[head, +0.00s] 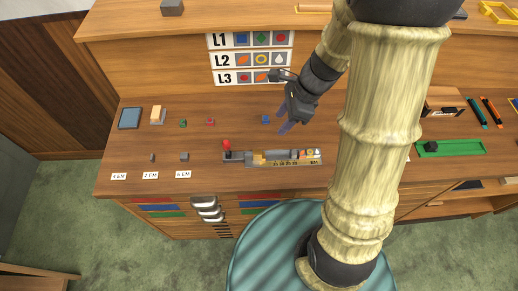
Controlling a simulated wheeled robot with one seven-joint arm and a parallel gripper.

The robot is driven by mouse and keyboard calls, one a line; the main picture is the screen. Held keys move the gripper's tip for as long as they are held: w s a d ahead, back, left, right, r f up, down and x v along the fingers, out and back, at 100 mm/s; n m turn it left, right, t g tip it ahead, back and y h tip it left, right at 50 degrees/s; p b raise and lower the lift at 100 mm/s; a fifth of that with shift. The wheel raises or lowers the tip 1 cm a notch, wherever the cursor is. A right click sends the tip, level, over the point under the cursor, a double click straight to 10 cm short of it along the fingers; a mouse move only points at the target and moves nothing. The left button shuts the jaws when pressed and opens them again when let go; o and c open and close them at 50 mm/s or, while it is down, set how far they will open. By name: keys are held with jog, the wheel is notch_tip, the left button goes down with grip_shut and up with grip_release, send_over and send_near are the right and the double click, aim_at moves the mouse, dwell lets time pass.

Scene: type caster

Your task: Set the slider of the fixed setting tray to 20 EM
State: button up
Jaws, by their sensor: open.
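The setting tray (240,158) is a long, low grey holder lying across the desk near its front edge. A red knob (227,145) stands upright at its left end and looks like the slider's handle. Orange and grey pieces sit along the tray, with small coloured tiles and an "EM" mark towards its right end. The scale marks are too small to read. My gripper (284,122) is open and empty, above the desk behind the tray's right half, apart from the tray and the red knob. My arm comes in from the right.
A small blue block (266,119) lies just left of my gripper. White EM labels (150,175) line the front left. A green tray (450,148) is at right. An L1–L3 chart (250,59) hangs behind.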

aim_at(258, 152)
jog(key=b+x, duration=0.3)
jog(key=x, duration=1.4)
jog(key=shift+f+b, duration=0.25)
jog(key=shift+b, duration=0.15)
grip_shut()
